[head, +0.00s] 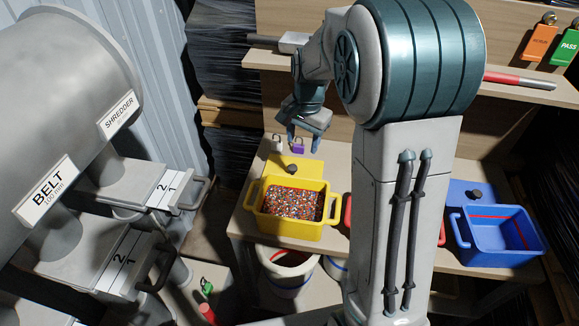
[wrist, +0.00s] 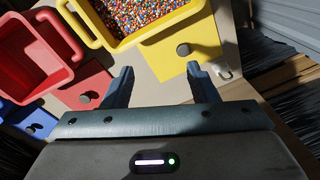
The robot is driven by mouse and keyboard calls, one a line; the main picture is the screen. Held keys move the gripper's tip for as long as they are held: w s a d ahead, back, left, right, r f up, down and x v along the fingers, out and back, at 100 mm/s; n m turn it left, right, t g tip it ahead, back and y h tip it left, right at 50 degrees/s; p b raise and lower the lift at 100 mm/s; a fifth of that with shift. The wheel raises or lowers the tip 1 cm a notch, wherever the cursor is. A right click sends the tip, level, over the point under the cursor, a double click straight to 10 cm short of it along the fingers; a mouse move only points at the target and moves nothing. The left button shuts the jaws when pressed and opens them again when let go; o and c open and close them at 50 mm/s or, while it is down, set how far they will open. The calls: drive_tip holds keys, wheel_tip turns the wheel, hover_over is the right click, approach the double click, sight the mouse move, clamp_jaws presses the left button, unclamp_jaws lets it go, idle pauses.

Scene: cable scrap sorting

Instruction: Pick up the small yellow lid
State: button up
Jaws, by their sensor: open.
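The small yellow lid (head: 307,172) lies flat on the bench just behind the yellow bin, with a dark round knob (head: 293,168) on it. In the wrist view the yellow lid (wrist: 165,60) and its knob (wrist: 183,49) show just beyond my fingertips, a little right of the middle. My gripper (head: 303,143) points down above the bench, behind the lid. In the wrist view my gripper (wrist: 162,82) has its two fingers wide apart, with nothing between them. The lid's contact with the bin is hard to judge.
The yellow bin (head: 256,216) holds mixed coloured granules. A red bin (wrist: 75,48) and red lid (wrist: 88,90) stand beside it, largely hidden by my arm in the head view. A blue bin (head: 500,256) and blue lid (head: 465,188) are at right.

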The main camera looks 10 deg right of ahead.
sight(292, 167)
drive_tip(key=w+f+m, duration=0.1)
drive_tip(key=w+f, duration=0.2)
drive_tip(key=f, duration=0.1)
drive_tip(key=w+f+m, duration=0.2)
drive_tip(key=w+f, duration=0.1)
drive_tip(key=f, duration=0.1)
drive_tip(key=w+f+m+g, duration=0.1)
drive_tip(key=w+f, duration=0.2)
drive_tip(key=f, duration=0.1)
drive_tip(key=shift+w+d+f+m, duration=0.2)
drive_tip(key=shift+w+m, duration=0.1)
drive_tip(key=shift+w, duration=0.1)
wheel_tip(292, 167, down, 2)
drive_tip(key=shift+f, duration=0.15)
drive_tip(key=f+p, duration=0.1)
drive_tip(key=f, duration=0.1)
drive_tip(key=a+f+p, duration=0.1)
drive_tip(key=f, duration=0.1)
drive_tip(key=shift+f, duration=0.65)
drive_tip(key=c, duration=1)
